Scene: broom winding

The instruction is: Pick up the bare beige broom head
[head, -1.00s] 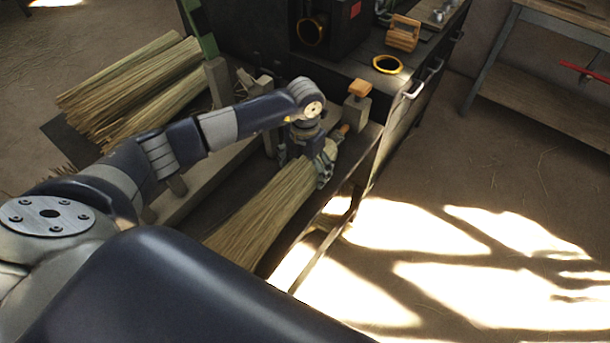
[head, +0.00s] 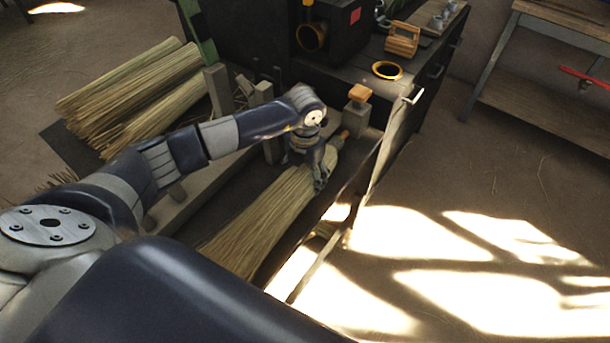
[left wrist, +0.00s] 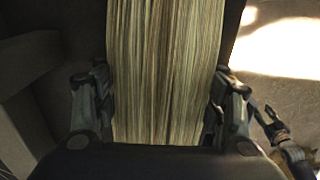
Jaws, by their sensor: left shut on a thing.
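The bare beige broom head (head: 262,217) is a long bundle of straw. It lies slanted along the dark bench, its narrow end with a small orange-brown tip toward the back. My left gripper (head: 318,174) is around the bundle near this narrow end and shut on it. In the left wrist view the straw (left wrist: 165,60) runs between the two fingers of my left gripper (left wrist: 162,108), one on each side. Part of the bundle is hidden by my gripper.
More straw bundles (head: 150,95) lie at the left. A post with an orange-brown top (head: 358,97) stands just beyond the narrow end. A black ring with a gold rim (head: 387,70) and a wooden block (head: 403,40) are on the cabinet.

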